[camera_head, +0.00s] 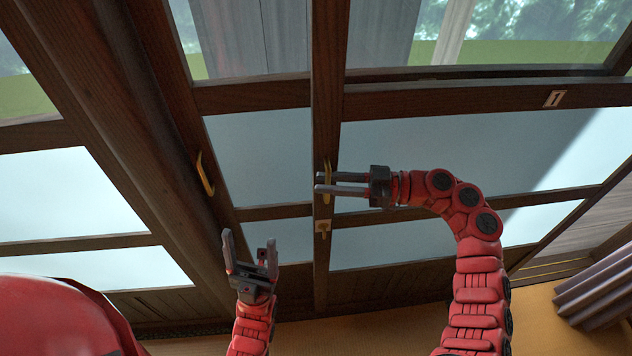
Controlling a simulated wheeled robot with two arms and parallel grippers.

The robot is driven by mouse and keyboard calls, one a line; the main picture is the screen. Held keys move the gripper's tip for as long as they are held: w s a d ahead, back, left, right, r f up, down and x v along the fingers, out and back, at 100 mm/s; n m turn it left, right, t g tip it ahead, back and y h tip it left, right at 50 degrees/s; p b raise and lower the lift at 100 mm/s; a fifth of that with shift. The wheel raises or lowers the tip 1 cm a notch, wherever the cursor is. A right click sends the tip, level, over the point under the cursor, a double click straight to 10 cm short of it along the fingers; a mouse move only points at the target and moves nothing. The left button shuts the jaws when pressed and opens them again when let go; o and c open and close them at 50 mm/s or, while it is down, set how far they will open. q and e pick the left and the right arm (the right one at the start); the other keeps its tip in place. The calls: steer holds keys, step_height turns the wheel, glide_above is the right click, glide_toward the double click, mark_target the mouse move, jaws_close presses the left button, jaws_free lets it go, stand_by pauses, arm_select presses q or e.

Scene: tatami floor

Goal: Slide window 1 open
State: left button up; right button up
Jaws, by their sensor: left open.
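Window 1 (420,160) is a dark wooden sash with pale panes and a small "1" tag (555,98) on its upper rail. A yellow handle (327,166) is on the dark upright at its left side. My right gripper (316,182) reaches in from the right, with its two fingers lying across this handle, one above the other. A narrow gap shows between the fingers. I cannot tell whether they grip the handle or only pass in front of it. My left gripper (249,246) is open and empty, lower left of the handle, fingers pointing up.
Another yellow handle (205,173) is on the dark upright further left. A small tan latch-like piece (323,227) is below the first handle. More pale panes are at far left. Grey folded curtain-like material (600,290) hangs at lower right. A tan surface (380,338) shows below.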

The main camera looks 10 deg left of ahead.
steer(key=w+d+b, duration=0.1)
steer(key=d+b, duration=0.3)
steer(key=d, duration=1)
steer(key=shift+d, duration=0.15)
steer(key=shift+w, duration=0.1)
